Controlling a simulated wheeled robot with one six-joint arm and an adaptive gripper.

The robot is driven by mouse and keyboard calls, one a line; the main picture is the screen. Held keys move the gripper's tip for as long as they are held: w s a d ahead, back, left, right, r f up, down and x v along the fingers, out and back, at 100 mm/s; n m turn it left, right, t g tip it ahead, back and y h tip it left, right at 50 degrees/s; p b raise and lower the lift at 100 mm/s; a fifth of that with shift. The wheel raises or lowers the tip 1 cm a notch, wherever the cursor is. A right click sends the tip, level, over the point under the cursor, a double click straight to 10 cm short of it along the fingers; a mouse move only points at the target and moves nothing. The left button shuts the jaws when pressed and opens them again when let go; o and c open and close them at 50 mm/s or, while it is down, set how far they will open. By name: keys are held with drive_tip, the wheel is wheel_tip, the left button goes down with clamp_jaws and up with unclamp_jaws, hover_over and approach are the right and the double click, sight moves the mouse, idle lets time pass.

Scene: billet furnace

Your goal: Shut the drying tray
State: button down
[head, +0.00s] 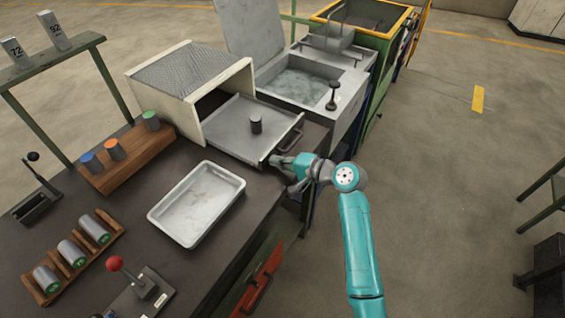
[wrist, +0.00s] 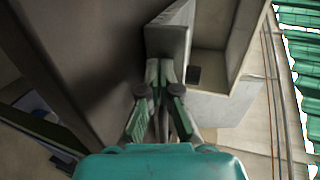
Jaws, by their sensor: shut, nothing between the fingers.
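The drying tray (head: 235,131) is a grey metal drawer pulled well out of a cream box (head: 190,85) with a mesh top. A small dark cylinder (head: 256,124) stands on it. A dark bar handle (head: 292,136) is on its front. My gripper (head: 273,160) is at the tray's near front corner, below the handle. In the wrist view my gripper (wrist: 162,78) is shut and empty, its tips close to a grey metal panel (wrist: 168,40) that looks like the tray's front. I cannot tell whether they touch. The box's inside is mostly hidden.
A white pan (head: 197,203) lies on the dark bench, left of my gripper. Racks of cylinders (head: 125,150) and a red-knobbed lever (head: 115,264) are farther left. A sink-like basin (head: 300,85) stands behind the tray.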

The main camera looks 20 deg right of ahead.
sight(219, 137)
drive_tip(key=w+a, duration=0.4)
drive_tip(key=w, duration=0.2)
drive_tip(key=w+a, duration=0.5)
drive_tip(key=w, duration=0.1)
drive_tip(key=w+a, duration=0.4)
drive_tip(key=w, duration=0.2)
drive_tip(key=shift+w+a, duration=0.15)
drive_tip(key=shift+a, duration=0.05)
drive_tip(key=shift+w+r, duration=0.1)
drive_tip(key=shift+a, duration=0.1)
